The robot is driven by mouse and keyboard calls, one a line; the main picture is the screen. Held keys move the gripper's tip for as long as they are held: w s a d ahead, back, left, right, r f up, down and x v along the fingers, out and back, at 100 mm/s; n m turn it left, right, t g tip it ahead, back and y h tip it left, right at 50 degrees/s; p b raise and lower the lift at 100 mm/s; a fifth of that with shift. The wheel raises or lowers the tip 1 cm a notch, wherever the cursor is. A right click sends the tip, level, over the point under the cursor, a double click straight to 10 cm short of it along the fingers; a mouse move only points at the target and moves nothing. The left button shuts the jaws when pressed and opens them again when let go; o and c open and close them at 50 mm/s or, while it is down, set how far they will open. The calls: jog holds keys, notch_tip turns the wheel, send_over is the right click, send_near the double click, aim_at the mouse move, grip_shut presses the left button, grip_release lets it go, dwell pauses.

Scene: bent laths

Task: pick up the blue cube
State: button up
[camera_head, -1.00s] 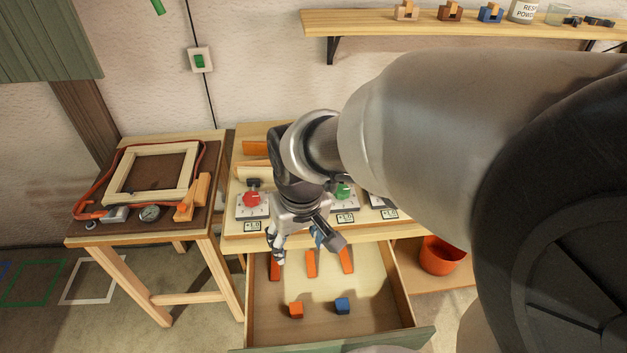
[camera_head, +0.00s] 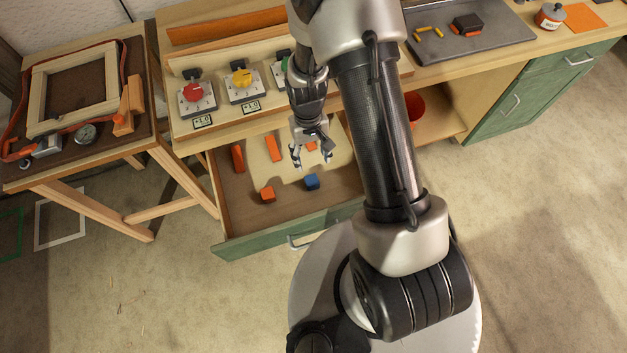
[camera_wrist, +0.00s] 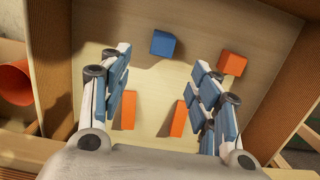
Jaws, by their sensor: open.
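The blue cube (camera_head: 312,181) lies on the floor of the open drawer (camera_head: 334,190), near its front, to the right of an orange cube (camera_head: 267,194). In the wrist view the blue cube (camera_wrist: 163,43) is beyond my fingertips, between the lines of the two fingers and nearer the left one. My gripper (camera_head: 311,158) is open and empty above the drawer, a little behind the blue cube in the head view. In the wrist view its two fingers (camera_wrist: 160,66) stand wide apart. Nothing hides the blue cube.
Several orange blocks (camera_head: 272,148) lie toward the back of the drawer. The drawer walls surround this area. A bench edge with dials (camera_head: 241,80) stands above the drawer. An orange-red pot (camera_wrist: 14,83) is outside the drawer. The drawer floor around the blue cube is free.

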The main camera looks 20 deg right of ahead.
aim_at(312, 180)
jog(key=f, duration=0.2)
jog(key=f+b, duration=0.1)
jog(key=f, duration=0.2)
jog(key=s+f+b, duration=0.1)
jog(key=f, duration=0.1)
jog(key=shift+f, duration=0.3)
jog(key=f, duration=0.1)
jog(key=f+b, duration=0.1)
jog(key=f, duration=0.1)
jog(key=f+b, duration=0.1)
jog(key=f, duration=0.1)
jog(key=shift+s+a, duration=0.25)
jog(key=shift+s, duration=0.1)
jog(key=c, duration=1.1)
jog(key=shift+r, duration=0.15)
jog(key=shift+c, duration=0.2)
